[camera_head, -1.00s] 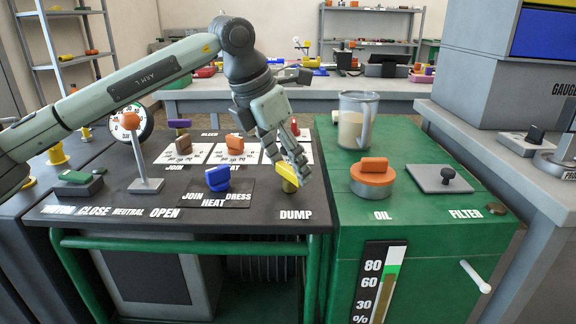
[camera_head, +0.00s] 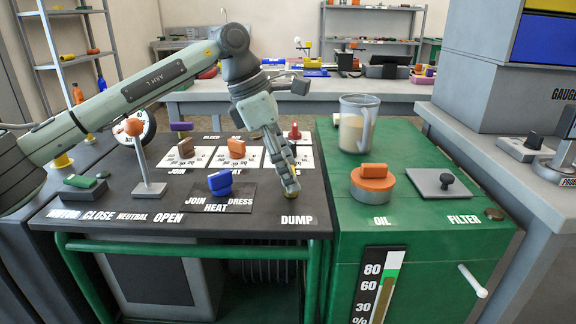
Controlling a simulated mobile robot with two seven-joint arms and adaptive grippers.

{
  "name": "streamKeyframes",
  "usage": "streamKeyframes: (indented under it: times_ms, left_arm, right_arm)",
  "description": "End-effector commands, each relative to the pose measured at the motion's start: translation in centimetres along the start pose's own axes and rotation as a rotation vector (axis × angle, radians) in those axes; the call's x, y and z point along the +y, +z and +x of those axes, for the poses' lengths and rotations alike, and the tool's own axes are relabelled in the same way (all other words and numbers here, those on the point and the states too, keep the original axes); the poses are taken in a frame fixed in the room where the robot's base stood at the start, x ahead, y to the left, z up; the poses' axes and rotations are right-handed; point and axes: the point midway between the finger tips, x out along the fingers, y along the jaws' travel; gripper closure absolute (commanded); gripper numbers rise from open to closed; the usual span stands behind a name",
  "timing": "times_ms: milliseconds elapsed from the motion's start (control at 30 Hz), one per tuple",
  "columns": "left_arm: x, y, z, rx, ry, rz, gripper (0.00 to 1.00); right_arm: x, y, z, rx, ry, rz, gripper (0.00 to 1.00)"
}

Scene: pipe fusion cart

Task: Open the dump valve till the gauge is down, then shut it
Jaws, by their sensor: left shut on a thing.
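The dump valve (camera_head: 291,194) is at the front right of the black panel, just behind the DUMP label. Only a bit of its yellow shows under my fingers; most of its handle is hidden. My left gripper (camera_head: 289,182) reaches down onto it and is shut on the handle, fingers seen nearly edge-on. A round white-faced gauge (camera_head: 149,124) stands at the panel's back left, partly covered by the orange lever knob and my arm; I cannot read its needle. My right gripper is not in view.
An orange-knobbed lever (camera_head: 149,188) stands left on the panel. A blue knob (camera_head: 219,183) and several dial knobs sit beside and behind the valve. The green cabinet (camera_head: 420,225) to the right bears a jug (camera_head: 353,124), an orange oil cap (camera_head: 373,182) and a filter plate (camera_head: 437,188).

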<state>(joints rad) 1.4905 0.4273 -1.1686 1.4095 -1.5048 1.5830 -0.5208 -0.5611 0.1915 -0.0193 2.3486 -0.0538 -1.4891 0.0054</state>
Motion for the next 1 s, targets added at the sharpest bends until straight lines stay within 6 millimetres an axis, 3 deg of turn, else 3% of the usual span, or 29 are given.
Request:
streamKeyframes:
  times_ms: [367, 400, 533, 867, 1000]
  left_arm:
    - [0.0, -0.1, 0.0, 0.002, 0.000, 0.003, 0.64]
    - [0.0, -0.1, 0.0, 0.002, 0.000, 0.003, 0.31]
    - [0.0, 0.0, 0.0, 0.001, 0.000, 0.002, 0.15]
    - [0.0, 0.0, -0.1, 0.000, 0.000, 0.002, 0.15]
    - [0.1, 0.0, -1.4, -0.001, 0.002, 0.001, 0.15]
  right_arm:
    - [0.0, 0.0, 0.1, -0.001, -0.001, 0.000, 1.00]
    - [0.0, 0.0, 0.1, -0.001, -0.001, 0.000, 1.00]
    - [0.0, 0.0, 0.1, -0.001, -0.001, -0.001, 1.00]
    - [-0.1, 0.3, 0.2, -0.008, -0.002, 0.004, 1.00]
    - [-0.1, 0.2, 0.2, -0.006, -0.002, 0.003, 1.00]
